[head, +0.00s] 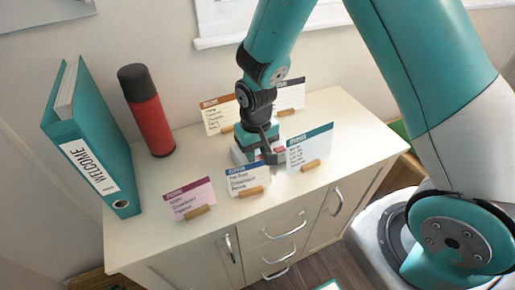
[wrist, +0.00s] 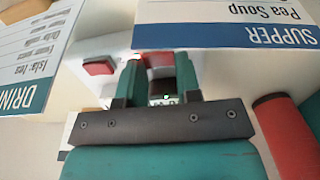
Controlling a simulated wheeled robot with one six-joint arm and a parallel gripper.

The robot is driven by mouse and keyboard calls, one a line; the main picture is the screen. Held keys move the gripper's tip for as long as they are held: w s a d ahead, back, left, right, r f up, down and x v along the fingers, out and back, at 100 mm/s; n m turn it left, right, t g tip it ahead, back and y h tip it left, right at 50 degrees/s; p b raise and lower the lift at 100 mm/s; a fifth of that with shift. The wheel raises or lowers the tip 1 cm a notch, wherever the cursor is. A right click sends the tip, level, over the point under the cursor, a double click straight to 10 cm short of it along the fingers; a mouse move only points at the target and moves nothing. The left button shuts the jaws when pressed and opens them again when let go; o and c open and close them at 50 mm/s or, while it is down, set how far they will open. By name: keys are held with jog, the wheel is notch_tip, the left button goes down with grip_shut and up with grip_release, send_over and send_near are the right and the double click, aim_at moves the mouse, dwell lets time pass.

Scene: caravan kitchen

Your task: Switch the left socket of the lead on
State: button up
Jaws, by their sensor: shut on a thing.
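The lead (head: 239,156) is a pale block on the cabinet top, largely hidden under my gripper (head: 268,150). In the wrist view its pale top carries a red switch (wrist: 98,65), left of the fingers. A second red part (wrist: 160,59) shows in the narrow gap between the fingers of my gripper (wrist: 157,90). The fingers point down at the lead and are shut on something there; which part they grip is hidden. A small green light and a small red light show near the fingers. Whether the left socket is on cannot be told.
Cards on small wooden stands surround the lead closely, including a supper card (head: 247,178) in front and a drinks card (head: 310,148) at right. A red bottle with a black cap (head: 147,112) and a teal welcome binder (head: 92,142) stand at left. The wall is behind.

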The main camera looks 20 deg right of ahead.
aim_at(257, 157)
jog(key=o, duration=0.9)
jog(key=shift+r, duration=0.1)
jog(key=shift+r, duration=8.65)
jog(key=shift+s, duration=0.1)
